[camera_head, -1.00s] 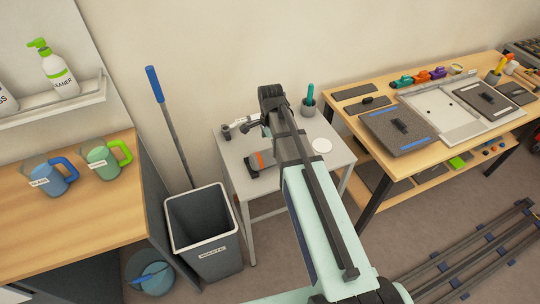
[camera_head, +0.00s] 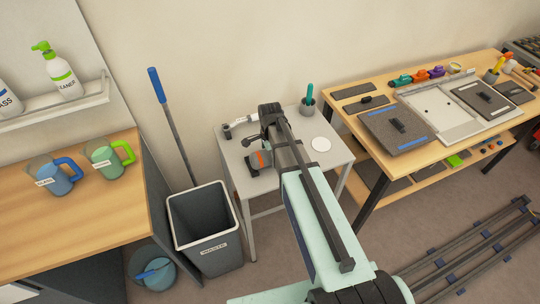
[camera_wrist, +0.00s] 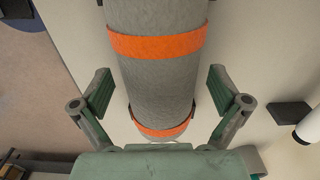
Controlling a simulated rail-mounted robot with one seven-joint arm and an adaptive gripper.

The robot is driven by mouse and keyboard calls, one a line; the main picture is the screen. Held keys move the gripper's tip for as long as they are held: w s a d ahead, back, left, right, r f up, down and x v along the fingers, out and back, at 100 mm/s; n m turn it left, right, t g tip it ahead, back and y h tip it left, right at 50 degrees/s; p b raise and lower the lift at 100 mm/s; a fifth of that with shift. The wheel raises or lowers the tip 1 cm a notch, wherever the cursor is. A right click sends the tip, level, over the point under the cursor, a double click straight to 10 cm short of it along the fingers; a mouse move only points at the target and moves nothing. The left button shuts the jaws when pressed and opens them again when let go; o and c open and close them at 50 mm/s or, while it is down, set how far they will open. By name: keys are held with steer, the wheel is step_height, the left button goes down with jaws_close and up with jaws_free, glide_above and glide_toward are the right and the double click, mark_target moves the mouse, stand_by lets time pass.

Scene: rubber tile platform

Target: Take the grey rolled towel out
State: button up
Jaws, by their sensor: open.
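The grey rolled towel (camera_wrist: 160,75) has two orange bands and runs lengthwise through the middle of the wrist view. In the head view, part of the towel (camera_head: 259,159) with an orange band shows on the small grey table, partly hidden by my arm. My gripper (camera_wrist: 161,92) is open, with one finger on each side of the towel and visible gaps between both fingers and the roll. In the head view my gripper (camera_head: 251,153) is low over the table at the towel.
The small table (camera_head: 325,178) also holds a white disc (camera_head: 321,144), a grey cup (camera_head: 307,106) with a teal handle and a pale tool (camera_head: 241,121) behind my gripper. A waste bin (camera_head: 207,237) stands left of it. A wooden workbench (camera_head: 352,129) stands at right.

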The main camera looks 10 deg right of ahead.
steer(key=c, duration=1.4)
steer(key=shift+o, duration=0.2)
steer(key=shift+r, duration=0.1)
